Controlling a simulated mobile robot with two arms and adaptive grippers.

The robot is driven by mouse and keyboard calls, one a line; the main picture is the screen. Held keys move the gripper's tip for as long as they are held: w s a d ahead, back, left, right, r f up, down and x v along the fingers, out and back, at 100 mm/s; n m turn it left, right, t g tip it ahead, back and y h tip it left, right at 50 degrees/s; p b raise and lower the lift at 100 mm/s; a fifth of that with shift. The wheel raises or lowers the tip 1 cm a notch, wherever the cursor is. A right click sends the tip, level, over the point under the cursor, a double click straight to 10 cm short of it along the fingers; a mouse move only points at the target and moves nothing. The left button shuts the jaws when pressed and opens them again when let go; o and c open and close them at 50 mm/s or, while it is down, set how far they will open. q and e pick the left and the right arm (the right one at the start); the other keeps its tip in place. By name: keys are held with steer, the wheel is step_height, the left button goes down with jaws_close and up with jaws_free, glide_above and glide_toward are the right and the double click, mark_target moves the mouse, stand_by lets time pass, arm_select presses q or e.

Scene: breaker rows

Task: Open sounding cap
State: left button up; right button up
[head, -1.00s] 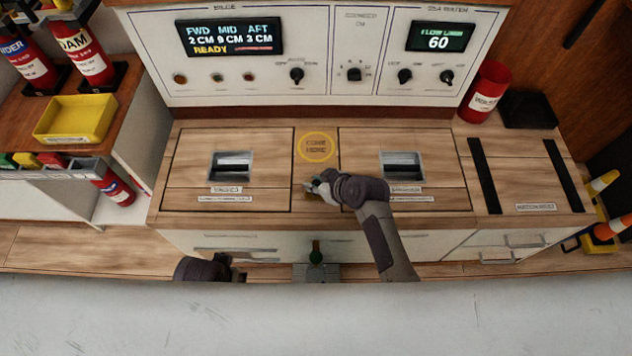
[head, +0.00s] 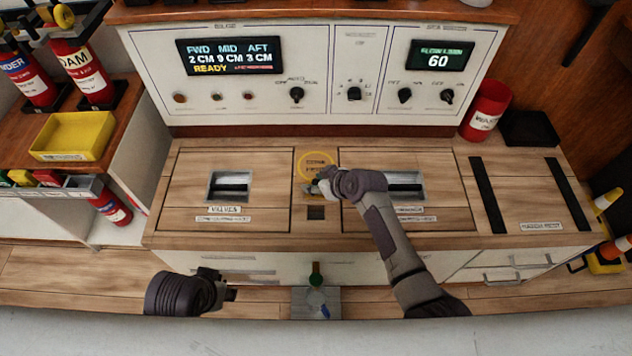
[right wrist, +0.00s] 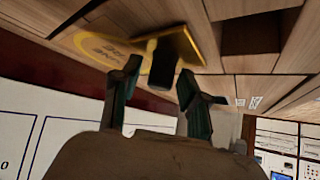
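The sounding cap is a yellow plate (right wrist: 185,48) with a dark knob (right wrist: 162,65) in the right wrist view. In the head view the cap is mostly hidden by the gripper, at the near edge of a yellow ring (head: 316,152) marked on the counter. A dark square hole (head: 316,213) lies uncovered just in front of the gripper. My left gripper (head: 230,284) hangs empty at the counter's front edge, its fingers apart.
Hatches with recessed handles lie left (head: 229,186) and right (head: 405,183) of the hole. A control panel (head: 320,70) stands behind. A red can (head: 486,110) stands back right, a yellow tray (head: 73,136) at left.

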steer(key=shift+r, duration=0.1)
steer(key=v, duration=1.2)
stand_by(0.4)
